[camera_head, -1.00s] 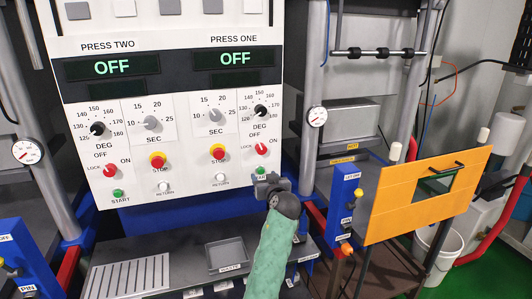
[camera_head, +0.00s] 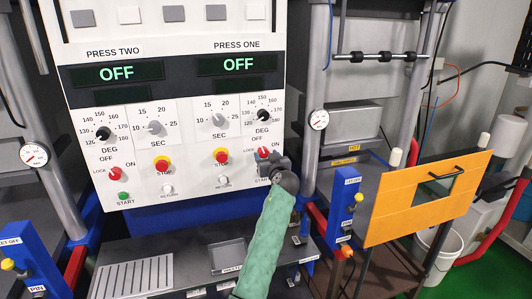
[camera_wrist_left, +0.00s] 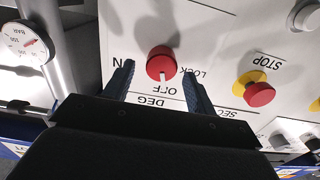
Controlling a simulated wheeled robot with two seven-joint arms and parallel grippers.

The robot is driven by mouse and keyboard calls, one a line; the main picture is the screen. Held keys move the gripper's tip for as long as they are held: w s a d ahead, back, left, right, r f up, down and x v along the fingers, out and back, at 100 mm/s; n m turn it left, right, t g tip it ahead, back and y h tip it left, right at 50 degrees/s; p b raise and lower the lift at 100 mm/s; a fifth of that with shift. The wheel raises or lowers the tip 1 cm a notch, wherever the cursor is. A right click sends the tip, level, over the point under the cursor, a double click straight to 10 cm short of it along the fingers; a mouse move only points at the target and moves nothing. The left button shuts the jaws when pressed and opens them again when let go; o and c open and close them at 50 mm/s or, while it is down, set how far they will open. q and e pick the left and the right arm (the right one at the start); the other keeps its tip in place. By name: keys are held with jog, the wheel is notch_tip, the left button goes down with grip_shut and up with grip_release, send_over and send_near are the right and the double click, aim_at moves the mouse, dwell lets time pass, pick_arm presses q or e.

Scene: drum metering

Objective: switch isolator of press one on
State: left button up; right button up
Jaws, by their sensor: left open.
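The isolator of press one is a red round knob (camera_head: 263,153) on the white panel, below the DEG dial on the right side. In the left wrist view the knob (camera_wrist_left: 160,64) shows upside down, and its white mark points toward the OFF label. My left gripper (camera_head: 270,166) is at the knob in the head view and hides part of its surroundings. In the wrist view the left gripper (camera_wrist_left: 158,76) is open, with one finger on each side of the knob; contact cannot be told. The press one display (camera_head: 238,64) reads OFF. My right gripper is not in view.
The red and yellow stop button (camera_head: 221,156) is left of the isolator, with a white return button (camera_head: 223,181) below it. The press two isolator (camera_head: 114,173) is at the panel's left. A grey shelf with a waste tray (camera_head: 227,255) lies below. An orange guard (camera_head: 426,197) stands right.

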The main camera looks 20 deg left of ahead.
pick_arm(q)
jog(key=shift+w+a, duration=0.3)
jog(key=shift+w, duration=0.1)
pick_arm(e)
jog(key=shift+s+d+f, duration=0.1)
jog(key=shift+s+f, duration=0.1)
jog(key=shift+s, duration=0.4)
pick_arm(q)
jog(key=c, duration=1)
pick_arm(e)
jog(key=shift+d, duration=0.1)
